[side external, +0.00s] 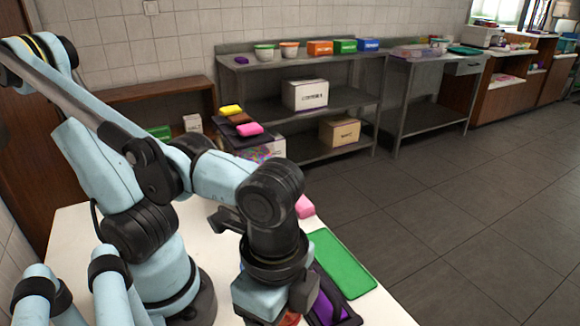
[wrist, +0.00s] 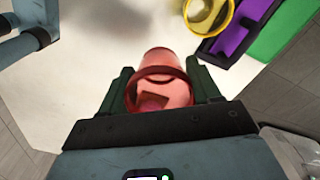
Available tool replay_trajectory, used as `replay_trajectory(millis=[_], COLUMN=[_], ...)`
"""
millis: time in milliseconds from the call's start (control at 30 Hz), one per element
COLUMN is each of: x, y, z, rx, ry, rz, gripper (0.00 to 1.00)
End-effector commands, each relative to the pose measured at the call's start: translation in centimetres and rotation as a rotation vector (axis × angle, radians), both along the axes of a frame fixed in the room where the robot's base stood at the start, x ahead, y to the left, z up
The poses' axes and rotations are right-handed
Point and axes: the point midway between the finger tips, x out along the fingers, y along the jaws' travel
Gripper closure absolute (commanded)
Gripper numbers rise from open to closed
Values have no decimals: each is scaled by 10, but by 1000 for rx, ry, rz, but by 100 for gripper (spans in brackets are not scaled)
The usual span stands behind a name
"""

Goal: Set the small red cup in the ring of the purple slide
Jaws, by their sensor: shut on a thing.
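The small red cup (wrist: 160,60) is see-through and sits between the two dark fingers of my gripper (wrist: 158,72) in the wrist view. My gripper is shut on it. In the side view only a bit of red (side external: 290,319) shows below my gripper, at the bottom edge. The purple slide (wrist: 236,28) lies ahead and to the right of the cup in the wrist view, apart from it. A yellow round rim (wrist: 208,28), a ring or a cup, is at its left side, cut off by the frame. In the side view the purple slide (side external: 327,306) is partly hidden by my gripper.
A green panel (side external: 341,264) lies beside the purple slide. A pink block (side external: 304,206) is near the far edge of the white table (side external: 385,309). Shelves (side external: 295,69) with tubs and boxes stand behind, away from the table. White table surface left of the cup is bare.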

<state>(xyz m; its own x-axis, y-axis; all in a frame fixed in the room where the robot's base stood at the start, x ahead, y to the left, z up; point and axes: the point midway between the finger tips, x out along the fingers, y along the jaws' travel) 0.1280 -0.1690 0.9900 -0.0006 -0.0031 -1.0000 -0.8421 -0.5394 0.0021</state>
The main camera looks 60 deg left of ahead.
Motion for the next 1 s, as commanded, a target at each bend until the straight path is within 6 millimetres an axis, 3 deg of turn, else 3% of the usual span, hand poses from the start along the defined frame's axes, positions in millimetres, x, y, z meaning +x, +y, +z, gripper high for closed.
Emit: replay_trajectory(millis=[100, 300, 700, 1000], x=[-22, -37, -38, -38], y=[-1, -1, -2, -2], z=[-9, -18, -53, -64], rx=[0, -1, -1, -1], ry=[0, 0, 0, 0], rz=[-98, -172, -178, -177], gripper=[66, 66, 66, 66])
